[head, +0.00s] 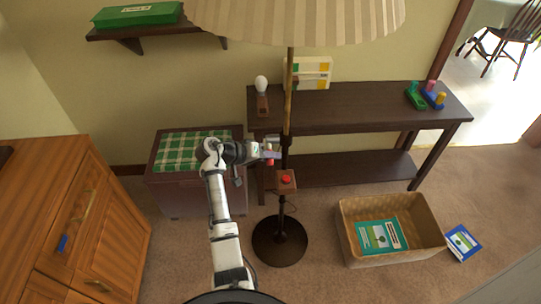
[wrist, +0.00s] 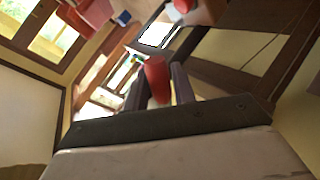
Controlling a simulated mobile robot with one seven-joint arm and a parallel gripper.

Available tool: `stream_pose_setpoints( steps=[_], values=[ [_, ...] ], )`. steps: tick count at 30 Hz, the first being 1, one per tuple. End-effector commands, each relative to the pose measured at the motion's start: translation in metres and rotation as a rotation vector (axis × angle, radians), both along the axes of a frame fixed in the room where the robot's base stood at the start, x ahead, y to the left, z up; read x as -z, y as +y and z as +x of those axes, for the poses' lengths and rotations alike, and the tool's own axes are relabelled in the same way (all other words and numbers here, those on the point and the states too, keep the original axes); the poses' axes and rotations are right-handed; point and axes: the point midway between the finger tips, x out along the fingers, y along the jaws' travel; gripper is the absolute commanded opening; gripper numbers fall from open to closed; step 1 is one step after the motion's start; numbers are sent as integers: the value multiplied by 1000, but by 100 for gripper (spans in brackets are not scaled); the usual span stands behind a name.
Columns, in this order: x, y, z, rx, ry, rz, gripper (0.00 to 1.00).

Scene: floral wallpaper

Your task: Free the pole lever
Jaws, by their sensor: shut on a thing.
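A floor lamp's pole (head: 290,75) stands upright in front of the dark bench. My gripper (head: 272,154) is at the left side of the pole, at about bench height. In the wrist view, my gripper (wrist: 161,88) has its two dark fingers on either side of a red, rounded lever grip (wrist: 156,78) and is shut on it. In the head view only a small red part of the lever (head: 270,161) shows beside the fingers; its joint with the pole is hard to make out.
A small brown box with a red button (head: 286,180) is on the pole just below my gripper. The lamp base (head: 279,241) stands on the carpet. A green plaid-topped chest (head: 190,148) is left, a wicker basket (head: 434,243) right. The shade (head: 300,20) hangs above.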

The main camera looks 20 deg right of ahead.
Motion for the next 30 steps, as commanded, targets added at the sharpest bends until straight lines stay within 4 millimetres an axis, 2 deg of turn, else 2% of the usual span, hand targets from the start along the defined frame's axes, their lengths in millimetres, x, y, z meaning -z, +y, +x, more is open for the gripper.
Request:
stream_pose_setpoints(
  steps=[18, 19, 22, 23, 30],
  values=[
    [-6, -1, -1, 7, 42, 8, 0],
    [-6, -1, -1, 7, 42, 8, 29],
    [-6, -1, -1, 6, 40, 8, 42],
    [-5, -1, -1, 6, 40, 8, 45],
    [-4, 0, 0, 4, 40, 9, 45]
  ],
)
